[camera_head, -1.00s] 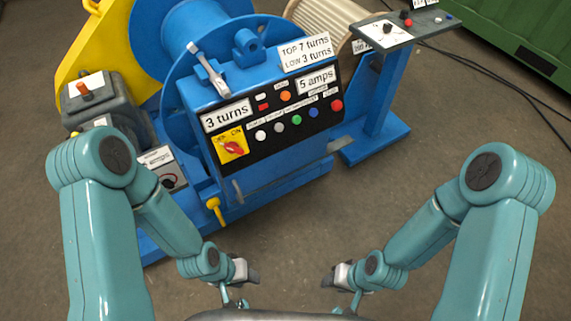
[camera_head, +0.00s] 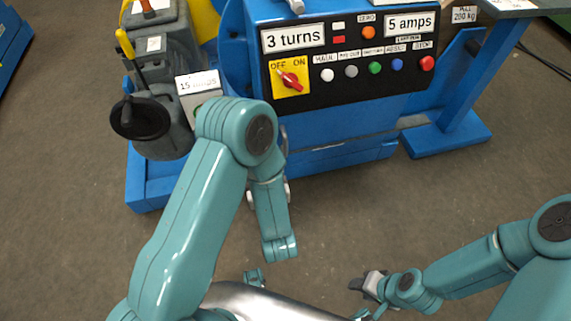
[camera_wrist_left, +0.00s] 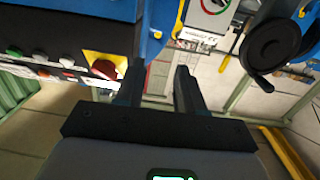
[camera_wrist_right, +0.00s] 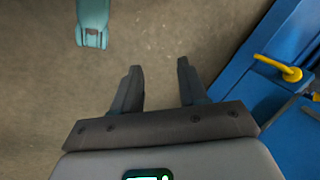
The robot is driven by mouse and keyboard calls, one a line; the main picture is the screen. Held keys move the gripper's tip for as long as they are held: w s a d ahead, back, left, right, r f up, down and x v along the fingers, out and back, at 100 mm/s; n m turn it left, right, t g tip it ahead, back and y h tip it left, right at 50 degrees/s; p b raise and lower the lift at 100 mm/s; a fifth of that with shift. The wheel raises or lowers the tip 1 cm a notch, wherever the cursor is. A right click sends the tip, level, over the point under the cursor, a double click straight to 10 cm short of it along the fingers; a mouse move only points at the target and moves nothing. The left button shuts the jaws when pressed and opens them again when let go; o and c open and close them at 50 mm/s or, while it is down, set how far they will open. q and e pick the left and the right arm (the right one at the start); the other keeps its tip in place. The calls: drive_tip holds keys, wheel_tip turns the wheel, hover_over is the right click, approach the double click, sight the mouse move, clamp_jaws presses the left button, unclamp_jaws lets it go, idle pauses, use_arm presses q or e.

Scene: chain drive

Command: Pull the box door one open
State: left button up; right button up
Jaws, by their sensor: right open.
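A small box with a white "15 amps" label (camera_head: 197,83) stands left of the blue machine's control panel, partly hidden by my left arm. I cannot tell for sure which part is box door one. In the left wrist view a pale box face with a red-and-green dial (camera_wrist_left: 214,7) shows beyond the fingertips. My left gripper (camera_wrist_left: 160,72) is open and empty, pointing toward the machine; my arm mostly hides it in the head view. My right gripper (camera_head: 366,284) is open and empty, low over the floor; its spread fingers show in the right wrist view (camera_wrist_right: 159,68).
The control panel (camera_head: 350,62) has a red switch on yellow (camera_head: 290,80) and several buttons. A black handwheel (camera_head: 140,118) sticks out at left. The blue base (camera_head: 330,160) edges the floor. Bare floor (camera_head: 480,190) lies in front.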

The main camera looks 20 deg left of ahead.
use_arm(q)
drive_tip(key=m+t+h+b, duration=0.2)
drive_tip(key=b, duration=0.6)
approach(286, 147)
drive_tip(key=a+v, duration=0.1)
drive_tip(key=v, duration=0.4)
drive_tip(key=b+x, duration=0.1)
drive_tip(key=x, duration=0.4)
drive_tip(key=b+x, duration=0.1)
drive_tip(key=x, duration=0.4)
drive_tip(key=b+x, duration=0.1)
drive_tip(key=x, duration=0.4)
drive_tip(key=shift+w+d+r, duration=0.1)
drive_tip(key=shift+w+d, duration=0.2)
use_arm(e)
wheel_tip(286, 147, down, 14)
drive_tip(key=w, duration=0.2)
drive_tip(key=shift+d+t, duration=0.4)
drive_tip(key=shift+d, duration=0.05)
use_arm(q)
drive_tip(key=shift+c, duration=0.4)
use_arm(e)
drive_tip(key=shift+w+f, duration=0.1)
use_arm(q)
clamp_jaws()
